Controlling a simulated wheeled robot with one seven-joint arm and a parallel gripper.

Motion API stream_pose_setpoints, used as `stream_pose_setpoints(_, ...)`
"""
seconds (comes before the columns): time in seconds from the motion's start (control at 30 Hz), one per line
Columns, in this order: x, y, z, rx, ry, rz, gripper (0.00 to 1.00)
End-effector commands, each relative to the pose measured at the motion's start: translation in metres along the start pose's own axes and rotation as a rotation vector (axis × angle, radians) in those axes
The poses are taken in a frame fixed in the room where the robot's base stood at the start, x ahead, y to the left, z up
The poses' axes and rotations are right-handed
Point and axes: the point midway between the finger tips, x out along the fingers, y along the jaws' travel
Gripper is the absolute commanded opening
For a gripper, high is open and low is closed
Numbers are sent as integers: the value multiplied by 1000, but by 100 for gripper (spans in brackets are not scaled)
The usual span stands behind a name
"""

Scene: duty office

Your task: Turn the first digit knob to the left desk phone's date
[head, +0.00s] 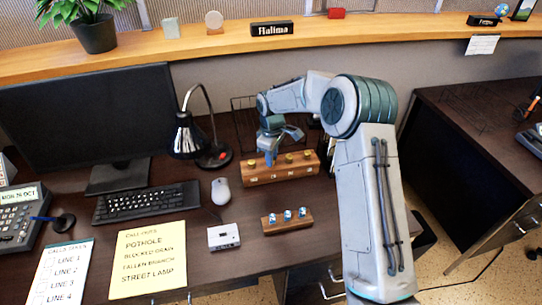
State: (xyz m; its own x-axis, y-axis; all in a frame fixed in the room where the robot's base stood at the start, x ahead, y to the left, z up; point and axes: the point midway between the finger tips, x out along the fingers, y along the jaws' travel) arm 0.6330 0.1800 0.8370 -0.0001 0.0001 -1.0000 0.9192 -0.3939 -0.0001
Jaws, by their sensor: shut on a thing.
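The left desk phone (14,222) is at the far left edge. Its display (20,196) seems to read MON 26 OCT. A wooden block (281,176) with a row of brass-coloured knobs stands at the back of the desk. One knob (253,163) shows left of my gripper, and two more (290,158) (307,153) show to its right. My gripper (270,158) points down at the block and is shut on a knob, seemingly second from left. The fingers hide that knob, so its setting cannot be seen. The small marks on the block's front are too small to read.
A smaller wooden block (271,226) with three blue-and-white pieces stands in front. A white box (223,237), a mouse (221,191), a keyboard (147,202) and a black lamp (187,138) are left. A yellow call-outs sheet (148,260) lies in front.

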Motion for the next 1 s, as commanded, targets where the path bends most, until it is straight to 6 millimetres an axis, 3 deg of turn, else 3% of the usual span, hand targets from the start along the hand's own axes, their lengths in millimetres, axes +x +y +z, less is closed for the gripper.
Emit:
stream_pose_setpoints(0.57, 0, 0, -1, -32, 1, 0, 0)
stream_pose_setpoints(0.6, 0, 0, -1, -32, 1, 0, 30)
stream_pose_setpoints(0.67, 0, 0, -1, -32, 1, 0, 44)
stream_pose_setpoints(1.0, -4, 0, 0, -30, 1, 1, 44)
